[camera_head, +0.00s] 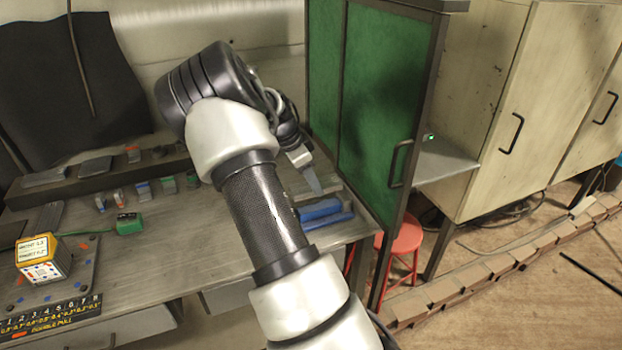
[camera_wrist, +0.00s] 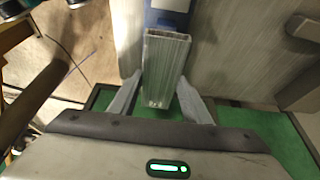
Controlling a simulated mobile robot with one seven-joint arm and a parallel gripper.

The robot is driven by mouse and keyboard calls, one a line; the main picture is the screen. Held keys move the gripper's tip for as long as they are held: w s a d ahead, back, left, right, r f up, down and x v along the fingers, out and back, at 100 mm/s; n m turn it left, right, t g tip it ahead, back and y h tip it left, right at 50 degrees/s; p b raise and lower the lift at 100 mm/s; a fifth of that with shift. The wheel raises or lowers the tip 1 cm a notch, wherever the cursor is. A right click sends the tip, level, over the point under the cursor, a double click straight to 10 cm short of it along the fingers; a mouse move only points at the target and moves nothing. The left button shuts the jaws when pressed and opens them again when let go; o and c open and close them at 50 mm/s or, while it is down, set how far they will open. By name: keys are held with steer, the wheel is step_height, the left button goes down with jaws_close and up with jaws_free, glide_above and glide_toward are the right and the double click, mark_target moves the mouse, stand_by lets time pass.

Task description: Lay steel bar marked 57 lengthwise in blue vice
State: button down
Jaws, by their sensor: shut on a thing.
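My gripper (camera_wrist: 160,80) is shut on a grey steel bar (camera_wrist: 166,62) in the wrist view. The bar is held between the two fingers, with its far end pointing away from the gripper. No number on it is legible. In the head view my gripper (camera_head: 308,176) hangs over the right end of the workbench, just above and behind the blue vice (camera_head: 322,213). A blue part with a pale label, likely the vice (camera_wrist: 168,8), shows beyond the bar's far end in the wrist view. I cannot tell whether the bar touches it.
The workbench (camera_head: 150,255) holds a yellow-topped box (camera_head: 42,257), a green box (camera_head: 129,224) and a back shelf with several small blocks. A green cabinet door (camera_head: 375,110) stands close to the right of my gripper. A red stool (camera_head: 402,243) is below.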

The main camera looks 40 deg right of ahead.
steer(key=shift+f+b, duration=1.8)
steer(key=shift+f, duration=1.3)
steer(key=shift+f, duration=0.1)
steer(key=c, duration=1)
jaws_free()
steer(key=shift+o, duration=0.5)
steer(key=shift+a+f, duration=0.1)
